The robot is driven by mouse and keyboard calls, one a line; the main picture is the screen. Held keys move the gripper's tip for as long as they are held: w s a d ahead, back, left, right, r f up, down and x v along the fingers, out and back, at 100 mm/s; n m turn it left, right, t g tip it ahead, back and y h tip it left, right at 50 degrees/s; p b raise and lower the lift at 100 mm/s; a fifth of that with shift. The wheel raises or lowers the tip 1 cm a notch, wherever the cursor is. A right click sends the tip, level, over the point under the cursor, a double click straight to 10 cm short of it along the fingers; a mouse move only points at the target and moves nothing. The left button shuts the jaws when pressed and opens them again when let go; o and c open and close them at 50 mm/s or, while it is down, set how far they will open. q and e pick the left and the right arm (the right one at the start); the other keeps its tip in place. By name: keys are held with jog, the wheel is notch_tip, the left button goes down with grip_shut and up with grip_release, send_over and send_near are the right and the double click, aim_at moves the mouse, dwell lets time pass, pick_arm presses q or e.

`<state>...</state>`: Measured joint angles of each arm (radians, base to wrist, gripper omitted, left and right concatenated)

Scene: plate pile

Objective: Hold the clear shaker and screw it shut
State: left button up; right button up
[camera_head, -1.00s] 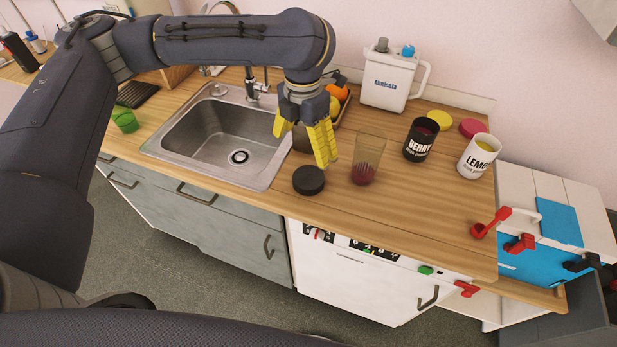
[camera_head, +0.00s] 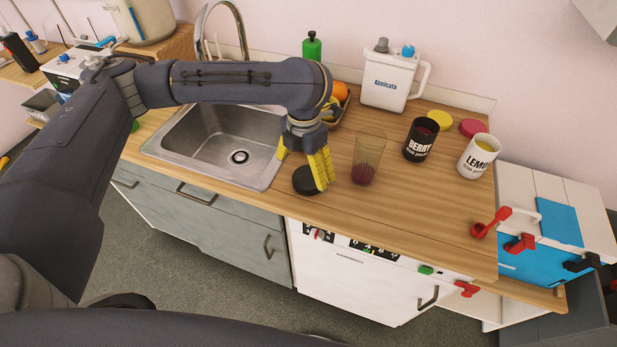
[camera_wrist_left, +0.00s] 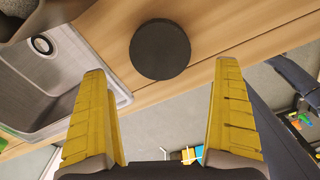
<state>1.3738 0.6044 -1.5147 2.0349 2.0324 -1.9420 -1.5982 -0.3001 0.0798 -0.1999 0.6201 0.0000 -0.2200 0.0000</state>
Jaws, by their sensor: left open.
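The clear shaker (camera_head: 367,160) stands upright and open on the wooden counter, with dark red contents at its bottom. A round black lid (camera_head: 305,181) lies flat on the counter to the left of the shaker. My left gripper (camera_head: 303,170) is open with yellow fingers and hangs at the lid, partly covering it in the head view. In the left wrist view the lid (camera_wrist_left: 160,49) lies beyond the two spread fingertips (camera_wrist_left: 160,78), with nothing between them. My right gripper is not in view.
A black BERRY jar (camera_head: 420,140) and a white LEMON jar (camera_head: 479,156) stand right of the shaker, with a yellow lid (camera_head: 440,119) and a pink lid (camera_head: 473,127) behind. The sink (camera_head: 215,150) is on the left. The front counter is clear.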

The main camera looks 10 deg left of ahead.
aim_at(306, 179)
pick_arm(q)
jog(key=shift+w+d+f, duration=0.15)
jog(key=shift+f, duration=2.45)
jog(key=c, duration=1.1)
